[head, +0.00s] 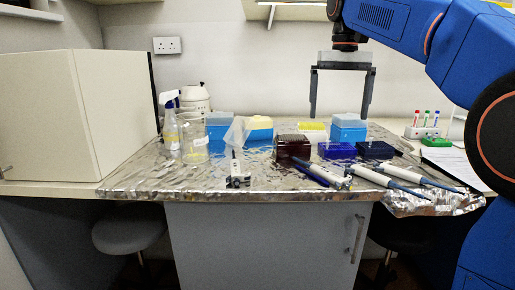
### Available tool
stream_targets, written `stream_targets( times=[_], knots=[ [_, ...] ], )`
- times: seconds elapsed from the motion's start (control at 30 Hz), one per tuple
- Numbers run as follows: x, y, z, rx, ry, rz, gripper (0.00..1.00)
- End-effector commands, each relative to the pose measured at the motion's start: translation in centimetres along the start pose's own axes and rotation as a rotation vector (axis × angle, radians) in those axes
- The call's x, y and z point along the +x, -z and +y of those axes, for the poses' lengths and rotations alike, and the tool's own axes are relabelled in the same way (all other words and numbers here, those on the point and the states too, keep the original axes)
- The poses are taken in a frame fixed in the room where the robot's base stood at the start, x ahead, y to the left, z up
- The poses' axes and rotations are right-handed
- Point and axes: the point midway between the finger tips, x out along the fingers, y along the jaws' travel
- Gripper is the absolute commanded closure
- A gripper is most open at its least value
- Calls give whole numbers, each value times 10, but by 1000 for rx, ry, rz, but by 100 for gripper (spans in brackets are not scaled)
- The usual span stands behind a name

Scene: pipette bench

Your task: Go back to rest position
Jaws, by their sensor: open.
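My gripper (341,108) hangs from my blue arm at the upper right of the head view. Its two dark fingers point down, spread wide apart, with nothing between them. It is in the air above the back right part of the foil-covered bench (205,184). Several white and blue pipettes (385,181) lie on the front right of the bench. Another pipette (238,175) is at the front middle.
A dark red box (293,148), blue-based tip boxes (349,128) and dark blue racks (337,150) stand below my gripper. A beaker (194,143) and a spray bottle (170,122) stand at left, beside a cream cabinet (110,110). A shelf is overhead.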

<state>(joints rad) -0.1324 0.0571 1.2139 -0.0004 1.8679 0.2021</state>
Motion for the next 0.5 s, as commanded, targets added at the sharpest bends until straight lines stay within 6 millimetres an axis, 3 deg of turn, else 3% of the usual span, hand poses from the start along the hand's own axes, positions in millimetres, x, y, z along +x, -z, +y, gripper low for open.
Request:
stream_targets(
  times=[0.5],
  knots=[
    [21, -35, 16, -9, 9, 50, 0]
  ],
)
